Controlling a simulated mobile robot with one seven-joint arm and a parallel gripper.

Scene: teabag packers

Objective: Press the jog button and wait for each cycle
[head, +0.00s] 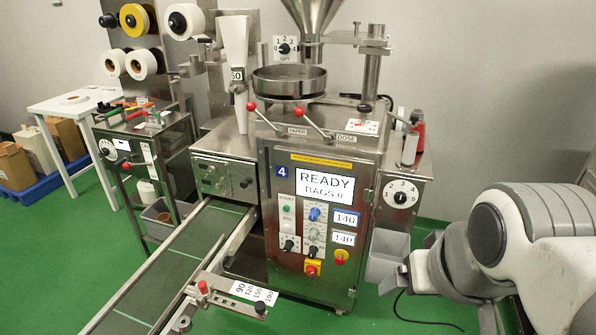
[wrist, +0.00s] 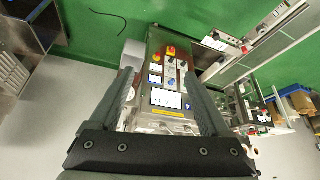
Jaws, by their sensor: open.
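The teabag machine (head: 358,180) stands in the middle of the head view. Its display (head: 325,185) reads READY, with a BAGS line below that seems to read 0. In the wrist view the machine front appears upside down, with the lit display (wrist: 165,98) between the fingers. My gripper (wrist: 160,78) is open and empty, apart from the panel. My arm is at the right in the head view.
A yellow-backed red emergency stop (head: 312,267) sits low on the panel. A green conveyor (head: 178,262) runs toward the front left. A grey bin (head: 388,257) hangs at the machine's right side, near my arm. Red-knobbed levers (head: 318,122) stick out above the display.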

